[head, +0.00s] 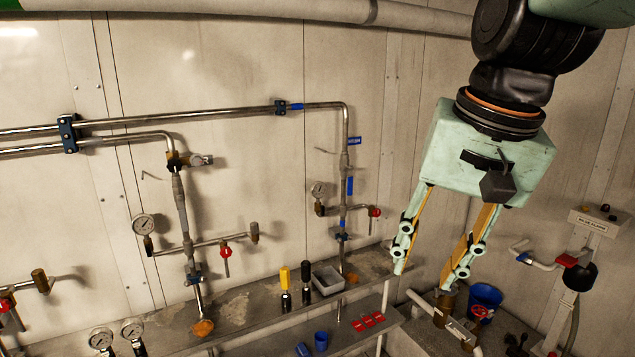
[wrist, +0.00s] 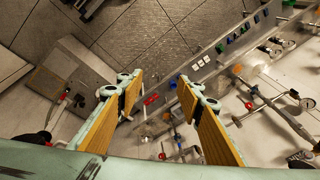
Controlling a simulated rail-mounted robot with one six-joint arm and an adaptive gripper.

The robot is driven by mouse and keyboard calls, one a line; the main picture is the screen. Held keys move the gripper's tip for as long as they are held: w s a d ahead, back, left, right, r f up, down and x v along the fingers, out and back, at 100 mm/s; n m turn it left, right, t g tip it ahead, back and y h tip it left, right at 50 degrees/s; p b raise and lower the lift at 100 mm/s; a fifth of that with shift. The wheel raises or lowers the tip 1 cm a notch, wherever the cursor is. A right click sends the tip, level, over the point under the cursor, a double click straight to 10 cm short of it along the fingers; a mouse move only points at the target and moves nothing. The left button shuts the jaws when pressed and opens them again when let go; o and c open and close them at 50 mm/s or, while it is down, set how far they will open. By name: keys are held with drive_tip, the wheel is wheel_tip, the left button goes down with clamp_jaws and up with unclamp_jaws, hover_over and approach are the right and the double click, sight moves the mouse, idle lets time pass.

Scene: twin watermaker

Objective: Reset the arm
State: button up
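My gripper (head: 430,262) hangs from the upper right of the head view, with its pale green body above and its fingers pointing down. The two fingers are well apart and nothing is between them. In the wrist view my gripper (wrist: 158,92) shows its wood-coloured inner pads spread wide, with only the distant floor and bench behind the gap. My gripper is in the air to the right of the wall pipes and touches nothing that I can see.
Pipes with a pressure gauge (head: 144,225) and red-handled valves (head: 225,252) run along the wall at left. A shelf holds a yellow-handled tool (head: 284,277) and a grey tray (head: 327,277). A blue bucket (head: 485,298) stands at lower right. A large pipe (head: 250,8) crosses the top.

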drive_tip(key=s+d+f+n+b, duration=0.1)
drive_tip(key=s+d+f+n, duration=0.1)
drive_tip(key=s, duration=0.6)
drive_tip(key=s+d+f+n+t+h+b, duration=0.1)
drive_tip(key=s+d+f+b, duration=0.1)
drive_tip(key=s+f, duration=0.3)
drive_tip(key=s, duration=0.4)
drive_tip(key=shift+s+d+n, duration=0.25)
drive_tip(key=shift+s+n, duration=0.05)
drive_tip(key=shift+n, duration=0.1)
drive_tip(key=shift+r, duration=0.1)
idle(0.4)
